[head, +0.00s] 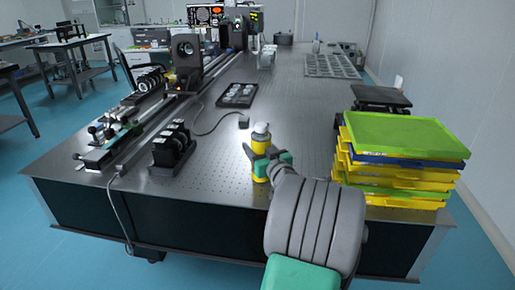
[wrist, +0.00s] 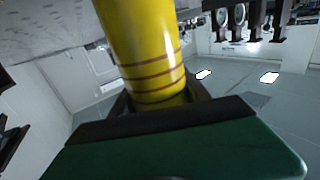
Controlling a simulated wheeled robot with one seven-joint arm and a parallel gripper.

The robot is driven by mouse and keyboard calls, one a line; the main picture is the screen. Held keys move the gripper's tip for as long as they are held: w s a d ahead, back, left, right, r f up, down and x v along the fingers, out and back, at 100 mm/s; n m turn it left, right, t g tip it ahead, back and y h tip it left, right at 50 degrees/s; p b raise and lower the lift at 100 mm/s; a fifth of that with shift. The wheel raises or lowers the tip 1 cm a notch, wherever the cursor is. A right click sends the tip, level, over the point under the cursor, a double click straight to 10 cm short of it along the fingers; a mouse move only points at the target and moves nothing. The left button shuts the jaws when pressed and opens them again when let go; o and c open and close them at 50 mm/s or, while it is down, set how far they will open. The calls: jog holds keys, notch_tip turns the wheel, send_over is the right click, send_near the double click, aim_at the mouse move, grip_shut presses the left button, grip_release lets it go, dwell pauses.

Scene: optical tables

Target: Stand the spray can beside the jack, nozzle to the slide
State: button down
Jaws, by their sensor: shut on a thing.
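The spray can (head: 261,138) is yellow with a pale grey top, upright near the front of the optical table. My gripper (head: 264,158) is shut around its lower body. In the wrist view the yellow can (wrist: 142,50) with dark red bands rises from between the jaws (wrist: 160,105); its top is out of that view. I cannot tell which way the nozzle faces, nor whether the can's base touches the table. A black platform that looks like the jack (head: 381,98) stands at right, behind the stacked trays. A long rail, possibly the slide (head: 150,112), runs along the left.
A stack of green, yellow and blue trays (head: 400,165) fills the table's front right. A black mount (head: 172,147) stands at left, and a dark tray of round parts (head: 238,95) lies behind the can. The perforated tabletop (head: 300,110) is clear in the middle.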

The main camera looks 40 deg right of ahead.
jog(key=shift+f, duration=0.1)
jog(key=c, duration=0.5)
grip_release()
